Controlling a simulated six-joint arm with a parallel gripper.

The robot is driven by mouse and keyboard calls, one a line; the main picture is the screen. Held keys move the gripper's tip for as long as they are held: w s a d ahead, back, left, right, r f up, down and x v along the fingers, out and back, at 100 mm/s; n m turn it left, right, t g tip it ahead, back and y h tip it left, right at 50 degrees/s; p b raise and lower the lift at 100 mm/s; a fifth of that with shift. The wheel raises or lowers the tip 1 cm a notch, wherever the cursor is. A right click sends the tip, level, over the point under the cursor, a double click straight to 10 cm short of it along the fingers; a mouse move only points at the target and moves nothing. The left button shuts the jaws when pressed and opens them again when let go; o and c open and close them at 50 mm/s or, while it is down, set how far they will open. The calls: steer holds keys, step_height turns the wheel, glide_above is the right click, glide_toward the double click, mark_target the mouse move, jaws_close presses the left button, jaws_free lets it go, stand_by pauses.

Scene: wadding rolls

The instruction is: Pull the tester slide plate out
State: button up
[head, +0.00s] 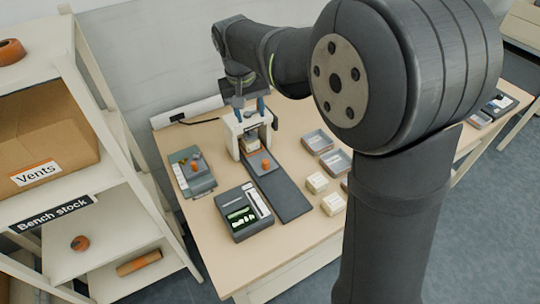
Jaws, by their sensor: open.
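The tester (232,143) is a small white arch-shaped frame on the bench, with a pale block inside its opening. A grey slide plate (256,160) with an orange knob (266,164) lies at the front of the arch. It sits at the back end of a long dark flat track (285,201) that runs toward the bench's front edge. My gripper (251,113), with blue fingers, is open and points down at the top of the tester, behind the knob. The fingertips overlap the frame's top in the picture, so I cannot tell whether they touch it.
A grey device with an orange knob (198,181) stands left of the tester. A dark tray (240,222) lies in front, left of the track. Two grey trays (318,142) and cream blocks (333,204) lie right. A shelf (90,235) stands at the left.

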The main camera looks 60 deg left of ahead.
steer(key=m+g, duration=0.2)
glide_above(266, 161)
step_height(266, 161, down, 3)
step_height(266, 161, down, 18)
steer(key=shift+r, duration=0.1)
steer(key=shift+c, duration=0.4)
jaws_close()
